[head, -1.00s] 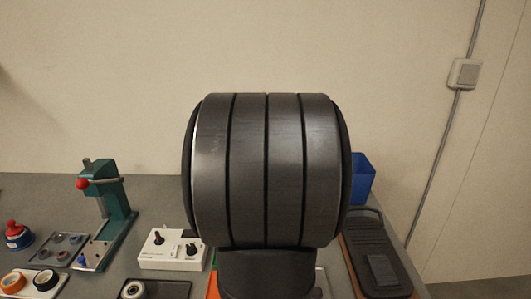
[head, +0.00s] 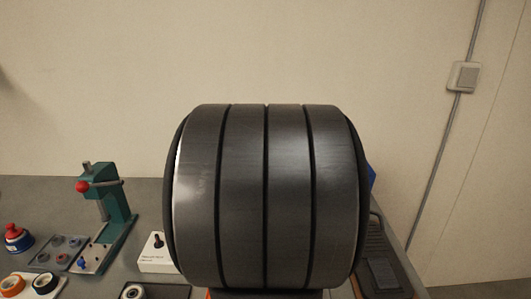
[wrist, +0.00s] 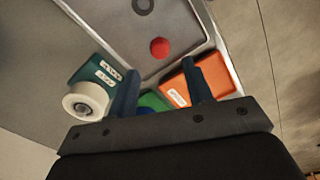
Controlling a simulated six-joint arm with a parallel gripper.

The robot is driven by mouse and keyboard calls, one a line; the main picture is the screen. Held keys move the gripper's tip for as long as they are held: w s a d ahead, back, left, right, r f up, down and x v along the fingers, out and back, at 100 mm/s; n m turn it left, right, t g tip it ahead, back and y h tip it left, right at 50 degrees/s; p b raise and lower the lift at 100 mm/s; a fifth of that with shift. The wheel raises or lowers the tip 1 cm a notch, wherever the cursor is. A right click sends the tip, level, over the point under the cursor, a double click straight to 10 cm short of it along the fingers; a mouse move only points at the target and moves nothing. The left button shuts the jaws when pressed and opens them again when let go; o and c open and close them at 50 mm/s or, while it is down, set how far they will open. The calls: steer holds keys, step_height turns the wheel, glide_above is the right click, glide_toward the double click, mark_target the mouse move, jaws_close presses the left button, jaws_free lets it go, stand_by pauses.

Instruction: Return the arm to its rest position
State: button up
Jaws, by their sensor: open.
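My gripper (wrist: 160,78) shows in the wrist view, its two dark blue fingers spread apart with nothing held between them. Beyond the fingertips is a grey tray (wrist: 186,38) with a round red part (wrist: 159,47) on it. In the head view my own dark, banded arm link fills the middle and hides the gripper.
In the wrist view a teal box (wrist: 92,72), a white roll (wrist: 87,101) and an orange box (wrist: 175,88) lie near the fingers. In the head view a green press (head: 118,212) stands left, a white control box (head: 153,258) beside my arm, and a black tray (head: 385,250) right.

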step_height(320, 180, up, 6)
steer(key=r, duration=0.1)
step_height(320, 180, down, 13)
step_height(320, 180, up, 5)
steer(key=shift+w+f, duration=0.1)
steer(key=shift+f, duration=0.05)
steer(key=s+d+r, duration=0.6)
steer(key=d+r, duration=0.1)
steer(key=d, duration=0.3)
steer(key=w+a, duration=0.2)
steer(key=w, duration=0.4)
steer(key=w+a+r, duration=0.1)
steer(key=w+a, duration=0.2)
steer(key=w, duration=0.3)
steer(key=w+a, duration=0.2)
steer(key=w, duration=0.3)
steer(key=shift+w+a+r, duration=0.15)
steer(key=shift+w+a, duration=0.2)
steer(key=shift+w, duration=0.05)
steer(key=shift+w+a, duration=0.2)
steer(key=shift+w, duration=0.1)
steer(key=shift+f, duration=0.3)
